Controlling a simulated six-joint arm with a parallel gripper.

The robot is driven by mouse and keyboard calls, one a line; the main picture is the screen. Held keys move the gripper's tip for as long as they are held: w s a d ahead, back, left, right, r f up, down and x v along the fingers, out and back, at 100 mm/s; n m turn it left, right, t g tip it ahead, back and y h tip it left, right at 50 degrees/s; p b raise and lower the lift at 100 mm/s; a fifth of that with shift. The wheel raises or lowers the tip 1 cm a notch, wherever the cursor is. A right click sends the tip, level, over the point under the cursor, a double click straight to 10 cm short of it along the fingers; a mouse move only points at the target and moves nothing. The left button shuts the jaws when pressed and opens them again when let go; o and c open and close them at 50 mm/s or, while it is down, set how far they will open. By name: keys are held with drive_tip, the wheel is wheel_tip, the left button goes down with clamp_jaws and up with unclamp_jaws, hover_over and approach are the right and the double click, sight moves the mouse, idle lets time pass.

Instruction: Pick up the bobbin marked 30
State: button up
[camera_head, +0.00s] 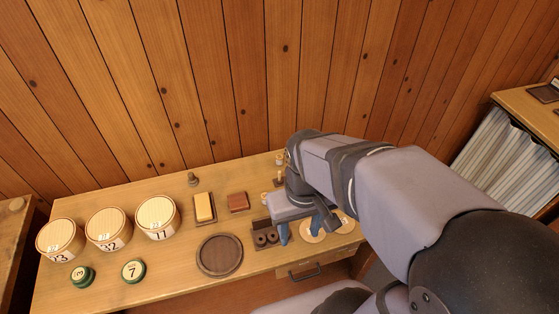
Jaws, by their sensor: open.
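No marking 30 can be read in this view. My gripper (300,229) is open, with blue fingertips pointing down over the right part of the bench. Pale round wooden pieces (312,237) show beside and behind the fingertips, partly covered by my gripper and arm; their markings cannot be read.
The wooden bench (180,292) stands against a plank wall. A dark round tray (220,256) and a dark holder with round holes (265,238) are left of my gripper. A yellow block (204,207) and a brown block (238,202) lie behind.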

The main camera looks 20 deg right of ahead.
sight(277, 161)
drive_tip(key=w+d+n+t+h+b, duration=0.1)
drive_tip(key=w+n+t+h+b, duration=0.4)
drive_tip(key=w+n+b, duration=1.25)
drive_tip(key=w+d+n+t+h+b, duration=0.1)
drive_tip(key=w+n+t+h+b, duration=0.4)
drive_tip(key=w+b, duration=1.3)
drive_tip(key=w+f+n+p, duration=0.1)
drive_tip(key=f, duration=0.7)
drive_tip(key=w+f+g+p, duration=0.1)
drive_tip(key=f+p, duration=0.1)
drive_tip(key=f, duration=0.6)
drive_tip(key=w+f+n+g+p, duration=0.1)
drive_tip(key=w+f, duration=0.1)
drive_tip(key=f, duration=0.6)
drive_tip(key=shift+f+n+h, duration=0.25)
drive_tip(key=shift+n+h, duration=0.1)
drive_tip(key=shift+h, duration=0.05)
drive_tip(key=shift+p+x, duration=0.65)
drive_tip(key=shift+x, duration=3)
drive_tip(key=shift+r, duration=0.1)
drive_tip(key=shift+c, duration=0.3)
drive_tip(key=c, duration=1)
drive_tip(key=shift+r, duration=0.1)
drive_tip(key=shift+c, duration=0.2)
